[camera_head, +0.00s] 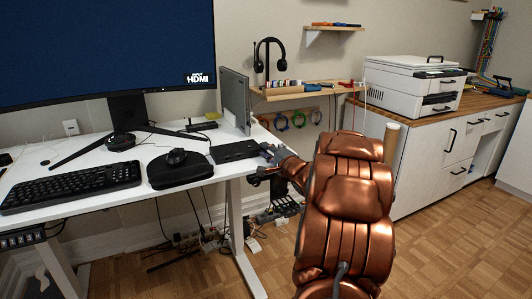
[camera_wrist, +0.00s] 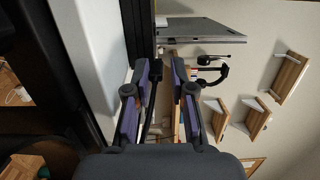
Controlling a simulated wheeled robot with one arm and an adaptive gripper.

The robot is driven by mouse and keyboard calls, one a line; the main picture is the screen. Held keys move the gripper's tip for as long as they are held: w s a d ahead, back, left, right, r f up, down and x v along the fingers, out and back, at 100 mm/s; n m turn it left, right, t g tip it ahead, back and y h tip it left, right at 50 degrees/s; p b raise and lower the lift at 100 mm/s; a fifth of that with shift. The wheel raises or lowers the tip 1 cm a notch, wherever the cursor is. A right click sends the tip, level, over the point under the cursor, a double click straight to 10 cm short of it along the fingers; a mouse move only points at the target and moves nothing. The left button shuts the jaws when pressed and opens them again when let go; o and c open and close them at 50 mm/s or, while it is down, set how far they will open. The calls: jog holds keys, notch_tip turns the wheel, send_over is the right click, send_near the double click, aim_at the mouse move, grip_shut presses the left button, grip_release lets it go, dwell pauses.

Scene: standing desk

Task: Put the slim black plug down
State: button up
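My gripper (camera_head: 266,161) is at the right end of the white desk, close beside a flat black box lying there. In the wrist view my gripper (camera_wrist: 162,77) has its two purple-padded fingers apart. A slim black plug with a cable (camera_wrist: 152,101) shows between the fingers, nearer the left one, with a gap to the right one. Whether it touches the left finger I cannot tell. In the head view I cannot make the plug out at the gripper.
The flat black box (camera_head: 234,151) lies on the white desk (camera_head: 130,205). A grey upright panel (camera_head: 236,100) stands behind it. A wall shelf (camera_head: 300,91) is behind.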

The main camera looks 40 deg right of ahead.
jog(key=p+v, duration=0.2)
jog(key=v, duration=0.9)
jog(key=shift+s, duration=0.2)
jog(key=shift+p, duration=0.3)
